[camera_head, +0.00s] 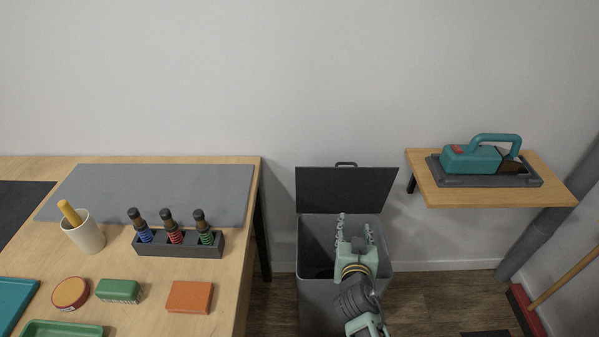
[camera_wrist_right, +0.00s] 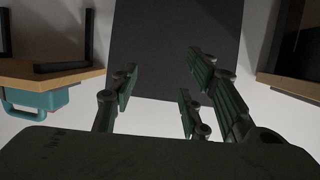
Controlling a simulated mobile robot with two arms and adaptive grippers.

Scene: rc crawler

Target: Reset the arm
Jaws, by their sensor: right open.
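My right gripper (camera_head: 355,228) is open and empty over the mouth of a grey bin (camera_head: 312,240) in the head view. The bin's dark lid (camera_head: 346,190) stands raised behind it. In the right wrist view, my right gripper's fingers (camera_wrist_right: 160,95) are spread with nothing between them, and the dark lid (camera_wrist_right: 175,45) fills the space beyond. My arm hides part of the bin's front and opening. My left gripper is in neither view.
A table (camera_head: 236,265) at the left holds a bottle rack (camera_head: 180,243), a cup (camera_head: 88,236), a green box (camera_head: 118,291) and an orange box (camera_head: 189,297). A wall shelf (camera_head: 450,195) at the right bears a teal tool (camera_head: 470,158). A broom (camera_head: 527,308) stands at the far right.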

